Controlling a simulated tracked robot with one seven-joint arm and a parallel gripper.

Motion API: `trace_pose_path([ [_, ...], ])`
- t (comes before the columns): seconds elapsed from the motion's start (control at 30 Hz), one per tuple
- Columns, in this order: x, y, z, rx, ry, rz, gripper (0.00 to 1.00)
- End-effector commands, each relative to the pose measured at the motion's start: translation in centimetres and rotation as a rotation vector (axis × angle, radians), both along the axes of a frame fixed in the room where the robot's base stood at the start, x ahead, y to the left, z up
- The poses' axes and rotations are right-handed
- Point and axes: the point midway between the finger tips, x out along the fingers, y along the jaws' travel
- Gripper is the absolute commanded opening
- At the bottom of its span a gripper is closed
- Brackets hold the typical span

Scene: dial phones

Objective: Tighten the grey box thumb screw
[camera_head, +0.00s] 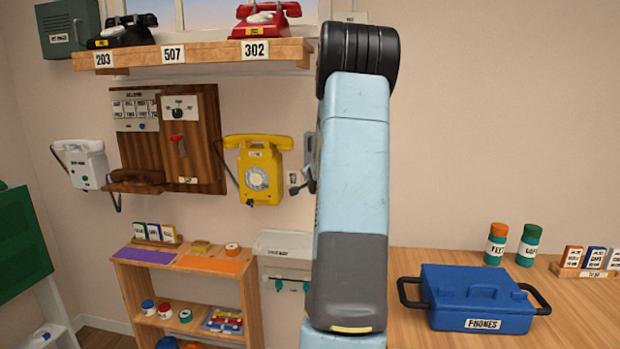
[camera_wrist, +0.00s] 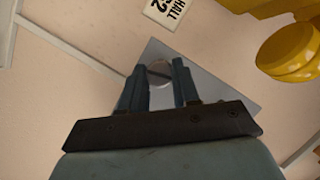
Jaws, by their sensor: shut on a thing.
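In the wrist view, a flat grey face (camera_wrist: 218,82), which looks like the grey box, lies beyond my fingers. A round, slotted metal screw head (camera_wrist: 159,70), which looks like the thumb screw, sits on it. My gripper (camera_wrist: 158,84) has its two dark blue fingers on either side of the screw head and is shut on it. The fingers hide its sides. In the head view my pale blue arm covers this area, and the gripper's hold cannot be made out there.
A yellow wall phone (camera_head: 258,172) hangs left of my arm; it also shows at the wrist view's upper right (camera_wrist: 290,50). A shelf (camera_head: 200,54) with black and red phones is above. A blue case (camera_head: 478,297) stands on the wooden table (camera_head: 585,320) at right.

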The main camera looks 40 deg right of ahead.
Motion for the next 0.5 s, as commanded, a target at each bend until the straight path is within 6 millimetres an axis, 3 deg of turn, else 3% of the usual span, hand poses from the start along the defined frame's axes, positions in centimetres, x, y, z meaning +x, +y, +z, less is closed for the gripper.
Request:
trace_pose_path([
  [0.5,-0.25,-0.15,-0.49,0.131,-0.143,-0.003,0.0],
])
